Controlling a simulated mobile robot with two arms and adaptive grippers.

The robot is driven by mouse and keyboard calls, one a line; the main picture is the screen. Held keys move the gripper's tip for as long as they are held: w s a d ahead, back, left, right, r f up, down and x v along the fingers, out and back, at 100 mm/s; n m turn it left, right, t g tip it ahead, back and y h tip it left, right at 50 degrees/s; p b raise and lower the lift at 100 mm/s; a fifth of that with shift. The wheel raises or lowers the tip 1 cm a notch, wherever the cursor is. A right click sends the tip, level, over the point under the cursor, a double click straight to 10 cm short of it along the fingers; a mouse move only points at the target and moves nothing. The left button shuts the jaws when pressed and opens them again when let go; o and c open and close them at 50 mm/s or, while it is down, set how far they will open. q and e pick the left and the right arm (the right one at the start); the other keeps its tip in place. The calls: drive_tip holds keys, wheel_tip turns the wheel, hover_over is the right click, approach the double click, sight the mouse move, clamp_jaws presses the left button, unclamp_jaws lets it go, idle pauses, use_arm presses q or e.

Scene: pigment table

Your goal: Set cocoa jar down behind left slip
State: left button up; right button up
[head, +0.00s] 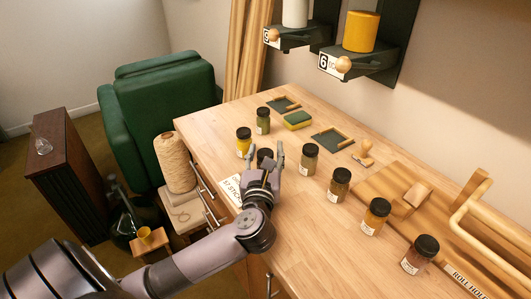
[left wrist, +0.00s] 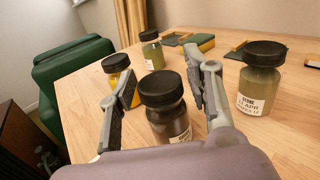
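The cocoa jar, a dark brown jar with a black lid (left wrist: 165,112), stands upright between the fingers of my left gripper (head: 265,157). In the left wrist view the fingers are spread to both sides of it, with a small gap visible. A white printed card (head: 231,190) lies at the table's front edge, partly hidden by my left arm. Two dark flat pieces with wooden edges, a left one (head: 284,104) and a right one (head: 332,139), lie farther back. I cannot tell which thing is the left slip. My right gripper is not in view.
A yellow jar (head: 243,143) and an olive jar (head: 263,122) stand beyond the gripper. A grey-green jar (head: 309,159) and several others line the table to the right. A green-yellow sponge (head: 297,120) and a wooden stamp (head: 363,154) lie behind. Shelves hang above.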

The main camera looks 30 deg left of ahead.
use_arm(q)
drive_tip(key=shift+o, duration=0.2)
drive_tip(key=shift+r, duration=0.1)
drive_tip(key=shift+r, duration=0.1)
drive_tip(key=b+v, duration=0.2)
drive_tip(key=v, duration=0.9)
drive_tip(key=shift+s+d, duration=0.2)
drive_tip(key=shift+s, duration=0.3)
